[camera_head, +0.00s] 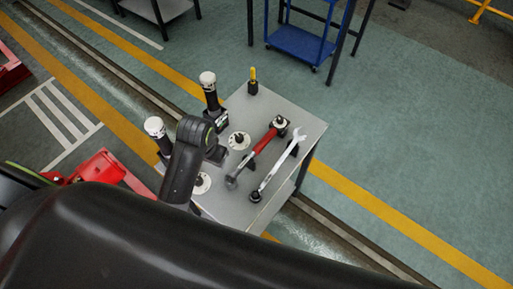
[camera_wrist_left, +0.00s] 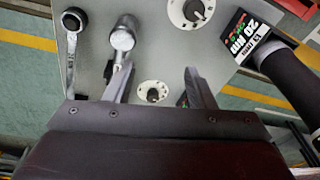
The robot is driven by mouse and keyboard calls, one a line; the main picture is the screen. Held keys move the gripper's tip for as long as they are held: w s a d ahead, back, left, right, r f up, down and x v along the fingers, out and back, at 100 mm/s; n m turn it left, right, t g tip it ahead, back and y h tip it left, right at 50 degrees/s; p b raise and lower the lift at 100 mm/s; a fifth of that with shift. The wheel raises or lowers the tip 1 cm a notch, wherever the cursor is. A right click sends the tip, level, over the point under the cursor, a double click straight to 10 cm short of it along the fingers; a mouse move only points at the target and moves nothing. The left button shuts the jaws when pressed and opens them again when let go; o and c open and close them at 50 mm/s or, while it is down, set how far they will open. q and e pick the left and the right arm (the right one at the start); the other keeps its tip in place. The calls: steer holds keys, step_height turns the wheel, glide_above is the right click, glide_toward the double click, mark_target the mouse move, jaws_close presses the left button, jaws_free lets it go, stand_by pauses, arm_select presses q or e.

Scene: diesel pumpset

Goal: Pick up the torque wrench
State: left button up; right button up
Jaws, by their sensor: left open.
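A black upright tool with a white cap (camera_head: 208,84), likely a torque wrench, stands on the grey table (camera_head: 249,112) at its back left. A second one (camera_head: 156,130) stands nearer the left edge. In the head view my arm hides most of the gripper. My right gripper does not show.
A red-handled hammer (camera_head: 262,146) and a silver spanner (camera_head: 276,168) lie on the right half of the table. A small yellow-handled tool (camera_head: 253,76) stands at the back. A blue trolley (camera_head: 300,42) is beyond, with clear floor between.

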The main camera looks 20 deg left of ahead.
arm_select(q)
steer(key=w+d+r+m+g, duration=0.1)
steer(key=w+d+r+m, duration=0.15)
steer(key=w+d, duration=0.5)
steer(key=g+b, duration=0.1)
steer(key=b, duration=0.2)
glide_above(257, 148)
steer(key=f, duration=0.2)
steer(key=f+p, duration=0.1)
steer(key=f, duration=0.2)
steer(key=f+p, duration=0.1)
steer(key=f, duration=0.2)
steer(key=shift+w+a, duration=0.15)
steer(key=shift+a, duration=0.2)
steer(key=shift+f, duration=0.5)
steer(key=shift+d+f+p, duration=0.1)
steer(key=shift+f+p, duration=0.25)
steer(key=shift+f, duration=0.1)
steer(key=f, duration=0.3)
steer(key=shift+d, duration=0.2)
steer(key=shift+f, duration=0.65)
